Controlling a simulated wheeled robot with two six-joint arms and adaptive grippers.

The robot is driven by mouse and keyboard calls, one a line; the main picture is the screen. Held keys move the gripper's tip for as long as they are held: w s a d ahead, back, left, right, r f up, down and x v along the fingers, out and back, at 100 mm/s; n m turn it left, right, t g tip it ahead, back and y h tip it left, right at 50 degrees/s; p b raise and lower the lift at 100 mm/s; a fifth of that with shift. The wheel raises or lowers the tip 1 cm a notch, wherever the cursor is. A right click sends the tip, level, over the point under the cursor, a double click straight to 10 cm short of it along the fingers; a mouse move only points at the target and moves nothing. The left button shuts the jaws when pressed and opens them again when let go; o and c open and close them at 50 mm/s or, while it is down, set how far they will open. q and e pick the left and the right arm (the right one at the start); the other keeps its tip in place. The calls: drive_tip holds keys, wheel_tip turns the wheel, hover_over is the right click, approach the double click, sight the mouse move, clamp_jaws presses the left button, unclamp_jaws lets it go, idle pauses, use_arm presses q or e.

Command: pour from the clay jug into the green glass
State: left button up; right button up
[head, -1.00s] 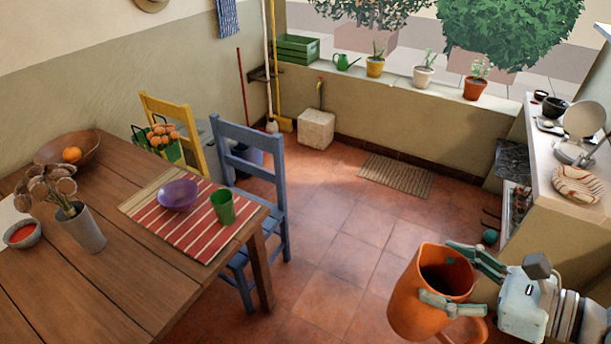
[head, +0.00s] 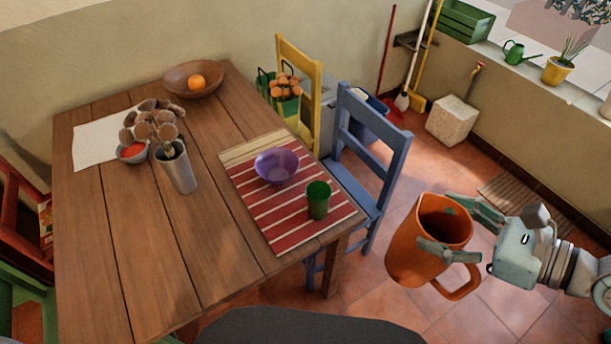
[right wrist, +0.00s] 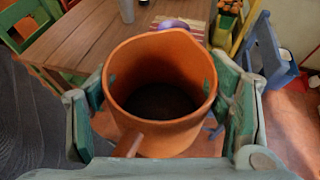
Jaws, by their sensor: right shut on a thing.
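The orange clay jug (head: 412,262) is held in the air to the right of the table, roughly upright with a slight tilt. My right gripper (head: 445,226) is shut on it, one finger on each side near the rim. In the right wrist view the jug (right wrist: 160,95) sits between the two fingers (right wrist: 162,98), and its inside looks dark, so I cannot tell the contents. The green glass (head: 318,200) stands upright on the striped mat, left of the jug and apart from it. My left gripper is not in view.
The red striped mat (head: 290,228) on the wooden table (head: 130,255) also bears a purple bowl (head: 277,167). A grey vase (head: 178,170) with dried flowers stands further left. A blue chair (head: 375,145) and a yellow chair (head: 300,85) stand at the table's far right side.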

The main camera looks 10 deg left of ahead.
sight(451, 206)
drive_tip(key=shift+m+t, duration=0.4)
drive_tip(key=shift+t, duration=0.1)
drive_tip(key=w, duration=0.1)
drive_tip(key=w+d+f+p, duration=0.1)
drive_tip(key=w, duration=0.1)
drive_tip(key=w+d, duration=0.1)
drive_tip(key=w, duration=0.1)
drive_tip(key=shift+d+f+p, duration=0.25)
drive_tip(key=shift+f+p, duration=0.05)
drive_tip(key=shift+f, duration=0.05)
drive_tip(key=w+a+f+p, duration=0.3)
drive_tip(key=w+a+f, duration=0.2)
drive_tip(key=f, duration=0.4)
drive_tip(key=s+a+f+n+g+p, duration=0.1)
drive_tip(key=a+f+n+g, duration=0.1)
drive_tip(key=a, duration=0.7)
drive_tip(key=shift+f+g+y, duration=0.3)
drive_tip(key=shift+f, duration=0.15)
drive_tip(key=shift+s, duration=0.1)
